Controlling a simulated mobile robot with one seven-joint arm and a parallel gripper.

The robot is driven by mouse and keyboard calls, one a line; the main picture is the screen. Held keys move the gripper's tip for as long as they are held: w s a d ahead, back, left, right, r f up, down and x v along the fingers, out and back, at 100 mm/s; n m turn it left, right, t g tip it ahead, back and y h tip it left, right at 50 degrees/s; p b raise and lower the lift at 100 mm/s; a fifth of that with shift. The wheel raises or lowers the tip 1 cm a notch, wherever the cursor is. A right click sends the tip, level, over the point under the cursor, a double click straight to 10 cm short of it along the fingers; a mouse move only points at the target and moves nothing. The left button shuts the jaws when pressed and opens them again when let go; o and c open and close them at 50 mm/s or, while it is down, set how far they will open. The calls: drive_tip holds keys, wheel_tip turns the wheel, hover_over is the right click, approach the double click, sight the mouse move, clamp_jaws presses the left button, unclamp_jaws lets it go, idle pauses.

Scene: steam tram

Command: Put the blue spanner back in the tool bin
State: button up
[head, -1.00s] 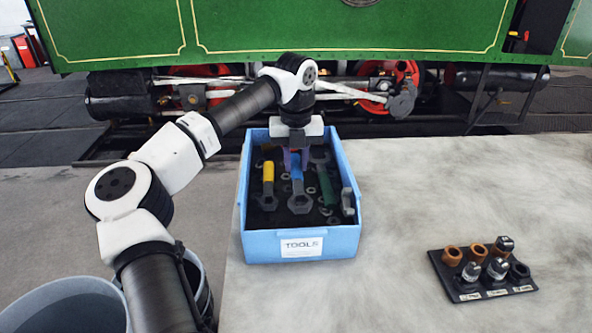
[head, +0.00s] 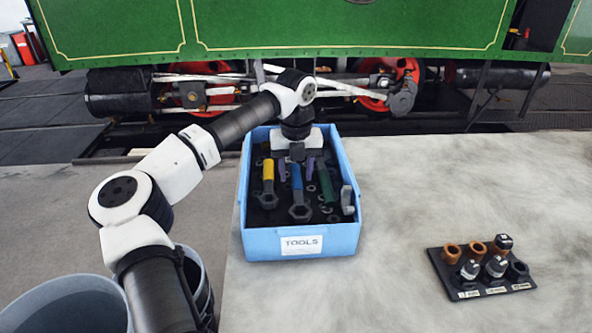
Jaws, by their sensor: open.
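The blue spanner (head: 297,180) lies inside the blue tool bin (head: 262,245), between a yellow-handled spanner (head: 268,175) and a green-handled one (head: 326,185). Its dark ring end points toward the front of the bin. My gripper (head: 298,165) reaches down into the rear half of the bin, over the far end of the blue spanner. The far end of the handle is hidden behind my gripper.
The bin, labelled TOOLS, stands on a pale bench top (head: 420,190) and also holds loose nuts and washers. A black socket rack (head: 480,272) stands at the right. A grey bucket (head: 65,305) is at the lower left. The bench between bin and rack is clear.

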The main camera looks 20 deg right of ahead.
wheel_tip(320, 180, up, 12)
drive_tip(key=b, duration=0.2)
drive_tip(key=shift+s+r, duration=0.15)
